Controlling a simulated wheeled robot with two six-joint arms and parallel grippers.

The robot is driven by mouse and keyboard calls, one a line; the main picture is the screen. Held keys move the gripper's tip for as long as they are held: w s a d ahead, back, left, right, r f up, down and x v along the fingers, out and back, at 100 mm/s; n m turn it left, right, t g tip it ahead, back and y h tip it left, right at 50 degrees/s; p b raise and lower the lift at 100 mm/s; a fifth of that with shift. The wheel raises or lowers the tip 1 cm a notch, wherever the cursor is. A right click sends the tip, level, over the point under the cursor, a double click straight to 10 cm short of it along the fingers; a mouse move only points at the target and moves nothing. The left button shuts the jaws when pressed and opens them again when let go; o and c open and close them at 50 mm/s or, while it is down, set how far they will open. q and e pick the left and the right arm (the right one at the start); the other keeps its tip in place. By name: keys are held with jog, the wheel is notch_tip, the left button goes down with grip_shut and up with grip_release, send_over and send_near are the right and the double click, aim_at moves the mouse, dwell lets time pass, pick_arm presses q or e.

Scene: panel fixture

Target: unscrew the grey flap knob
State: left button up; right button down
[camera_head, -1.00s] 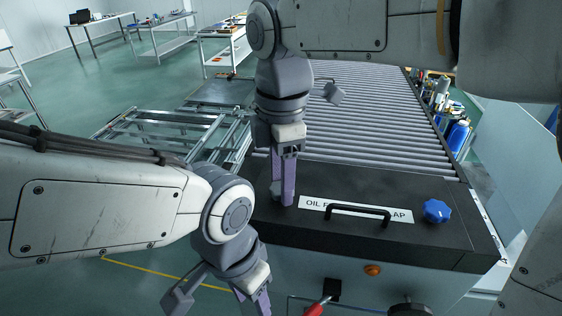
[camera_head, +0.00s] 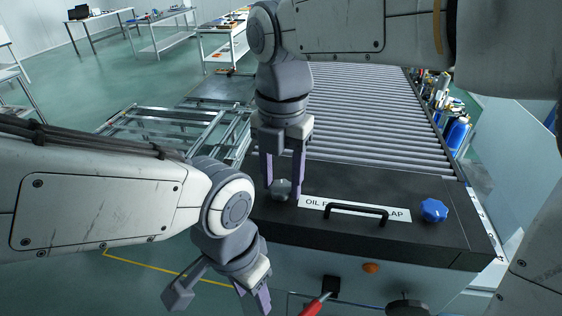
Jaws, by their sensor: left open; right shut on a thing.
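The grey flap knob (camera_head: 281,189) sits at the left end of the black oil flap cover (camera_head: 335,240). My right gripper (camera_head: 282,190) points straight down over it, its two purple fingers on either side of the knob and shut on it. The knob shows between the fingers; how far it is unscrewed cannot be told. My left gripper (camera_head: 252,300) is open and empty, low in front of the panel, partly cut off by the bottom edge.
A blue knob (camera_head: 433,210) is on the cover's right end, with a black handle (camera_head: 345,211) and a label in the middle. Below are an orange button (camera_head: 370,268), a red-handled lever (camera_head: 314,305) and a dark round knob (camera_head: 408,307). Rollers (camera_head: 375,120) lie behind.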

aim_at(281, 187)
jog(key=shift+w+n, duration=0.1)
jog(key=shift+n, duration=0.2)
dwell(0.4)
jog(key=shift+c, duration=1.5)
grip_release()
notch_tip(281, 187, up, 10)
jog(key=b, duration=0.1)
jog(key=shift+r, duration=0.25)
